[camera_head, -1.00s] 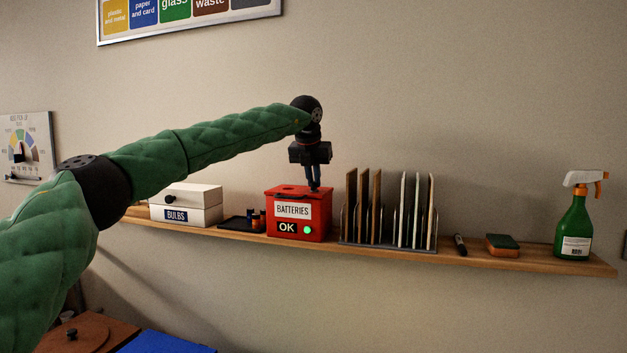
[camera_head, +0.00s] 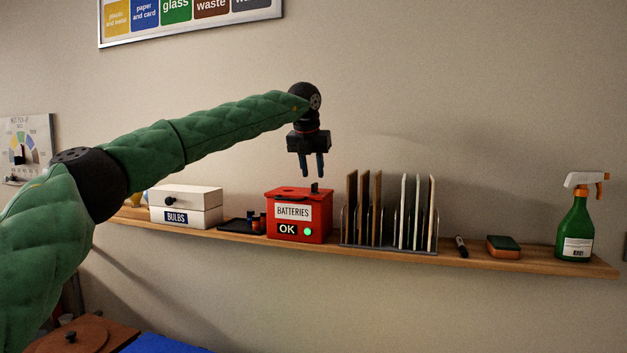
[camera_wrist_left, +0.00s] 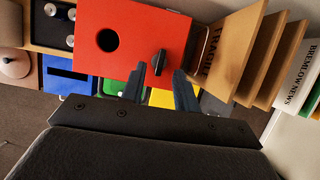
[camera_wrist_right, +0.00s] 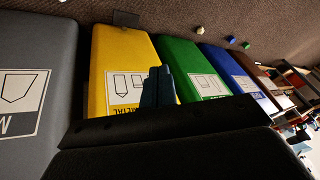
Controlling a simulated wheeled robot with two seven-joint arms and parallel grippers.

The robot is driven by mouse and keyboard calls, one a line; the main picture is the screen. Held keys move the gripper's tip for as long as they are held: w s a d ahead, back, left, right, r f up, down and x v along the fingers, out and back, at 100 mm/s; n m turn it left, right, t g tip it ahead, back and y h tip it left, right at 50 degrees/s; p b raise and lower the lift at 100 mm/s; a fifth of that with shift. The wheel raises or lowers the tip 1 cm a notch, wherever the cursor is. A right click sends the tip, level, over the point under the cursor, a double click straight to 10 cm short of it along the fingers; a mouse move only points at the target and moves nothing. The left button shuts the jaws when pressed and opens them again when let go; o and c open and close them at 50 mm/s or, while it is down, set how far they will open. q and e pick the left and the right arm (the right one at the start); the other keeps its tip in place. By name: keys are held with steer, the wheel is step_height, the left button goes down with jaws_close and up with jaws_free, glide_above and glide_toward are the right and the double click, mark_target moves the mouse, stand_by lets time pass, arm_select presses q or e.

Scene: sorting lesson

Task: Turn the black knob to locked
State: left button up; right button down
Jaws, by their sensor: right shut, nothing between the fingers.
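The black knob (camera_head: 315,188) stands on the right part of the lid of the red batteries box (camera_head: 285,236), on the wall shelf. In the left wrist view the knob (camera_wrist_left: 160,61) lies almost in line with the picture's height, slightly tilted. A round dark hole (camera_wrist_left: 107,40) is beside it in the lid. The box front shows "OK" and a lit green lamp (camera_head: 308,231). My left gripper (camera_head: 313,175) is open and empty, just above the knob and apart from it. My right gripper (camera_wrist_right: 158,86) is shut and empty, over the coloured bins.
On the shelf (camera_head: 505,256), a rack of upright boards (camera_head: 387,245) stands close right of the box. Left are a dark tray (camera_head: 236,226) with batteries and a white bulbs box (camera_head: 185,195). Farther right are a marker, a sponge and a spray bottle (camera_head: 574,225).

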arm_select(q)
steer(key=shift+v, duration=2.05)
